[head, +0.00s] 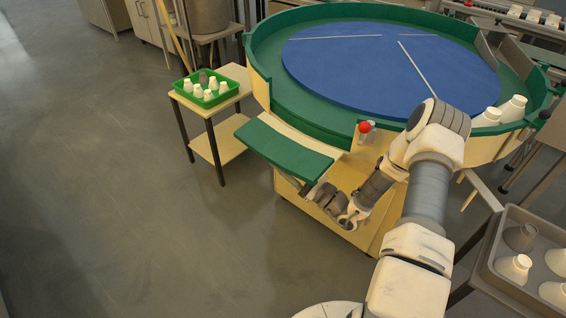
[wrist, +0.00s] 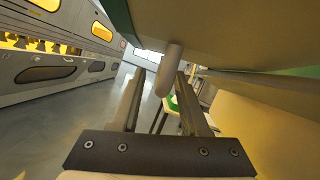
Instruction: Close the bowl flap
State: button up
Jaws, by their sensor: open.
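The bowl flap (head: 285,145) is a green-topped panel that lies folded out, roughly level, from a gap in the near wall of the big round bowl (head: 262,84). Whether the fingers touch the peg I cannot tell. The flap's pale underside (wrist: 215,35) seems to fill the upper right there.
A red knob (head: 365,127) stands on the bowl's wall right of the gap. The floor at left is clear.

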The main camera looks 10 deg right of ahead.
jog(key=shift+w+a+r, duration=0.1)
jog(key=shift+w+a, duration=0.05)
jog(key=shift+w, duration=0.05)
grip_shut()
dwell(1.4)
